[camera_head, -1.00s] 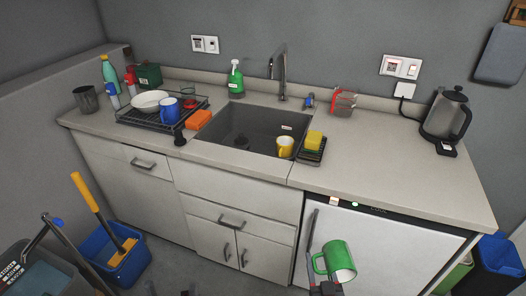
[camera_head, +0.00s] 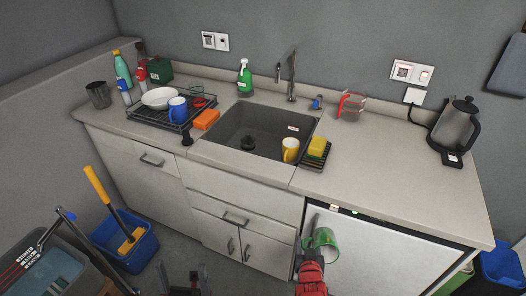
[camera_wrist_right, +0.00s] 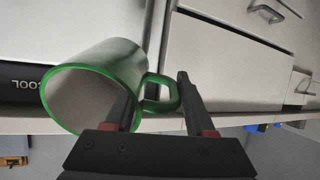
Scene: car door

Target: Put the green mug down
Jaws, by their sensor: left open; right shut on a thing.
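The green mug (camera_head: 325,243) is held in front of the white fridge door, below the counter edge in the head view. My right gripper (camera_head: 312,248) is shut on it and partly hides it. In the right wrist view, the mug (camera_wrist_right: 112,72) has a white inside and lies tilted, with its opening facing the lower left. Its handle sits between the fingers of my right gripper (camera_wrist_right: 158,95). My left gripper (camera_head: 186,272) is open and empty at the bottom of the head view, in front of the cabinets.
A yellow mug (camera_head: 290,150) is in the sink. A sponge rack (camera_head: 316,155), measuring cup (camera_head: 350,106) and kettle (camera_head: 455,128) stand rightward. A loaded dish rack (camera_head: 165,112) stands left.

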